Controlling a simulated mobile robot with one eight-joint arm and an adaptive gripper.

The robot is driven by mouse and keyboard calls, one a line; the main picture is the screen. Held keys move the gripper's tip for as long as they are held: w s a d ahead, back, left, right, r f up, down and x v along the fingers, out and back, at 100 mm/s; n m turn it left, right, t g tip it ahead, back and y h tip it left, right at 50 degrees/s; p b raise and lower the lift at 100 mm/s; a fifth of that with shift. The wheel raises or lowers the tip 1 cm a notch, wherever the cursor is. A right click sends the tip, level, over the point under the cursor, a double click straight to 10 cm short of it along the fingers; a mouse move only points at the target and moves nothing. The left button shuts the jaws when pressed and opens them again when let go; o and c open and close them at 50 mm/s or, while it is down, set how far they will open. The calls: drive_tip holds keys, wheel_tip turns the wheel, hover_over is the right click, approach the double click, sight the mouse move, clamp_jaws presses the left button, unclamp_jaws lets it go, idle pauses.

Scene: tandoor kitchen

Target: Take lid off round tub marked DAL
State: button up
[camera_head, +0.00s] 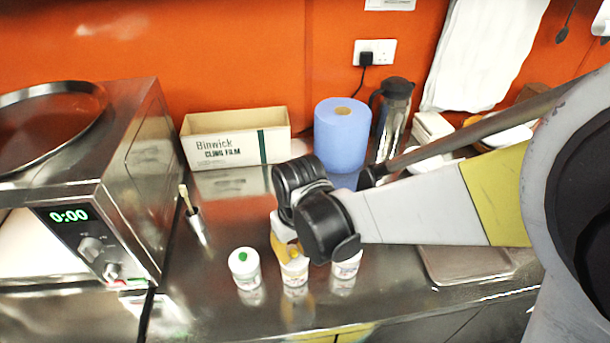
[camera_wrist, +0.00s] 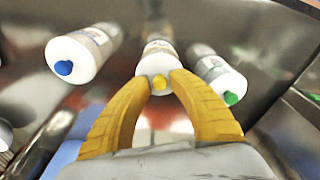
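Three white round tubs stand on the steel counter. The left one (camera_head: 244,268) has a green lid knob, the middle one (camera_head: 294,275) a yellow knob, and the right one (camera_head: 345,268) is partly hidden by my arm. In the wrist view the blue-knobbed tub (camera_wrist: 85,52) is left, the yellow-knobbed tub (camera_wrist: 157,47) is in the middle, and the green-knobbed tub (camera_wrist: 218,76) is right. I cannot read which says DAL. My gripper (camera_wrist: 163,79) has its yellow fingers apart, one on each side of the yellow knob; contact is unclear. It also shows in the head view (camera_head: 290,250).
A microwave (camera_head: 90,225) stands at the left, with a steel pot holding a brush (camera_head: 195,225) beside it. A cling film box (camera_head: 235,138), blue paper roll (camera_head: 342,135) and steel jug (camera_head: 392,115) stand behind. A tray (camera_head: 465,265) lies right. The counter's front-left is clear.

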drive_tip(key=shift+w+f, duration=0.1)
drive_tip(key=shift+f, duration=0.35)
clamp_jaws()
drive_tip(key=shift+r, duration=0.1)
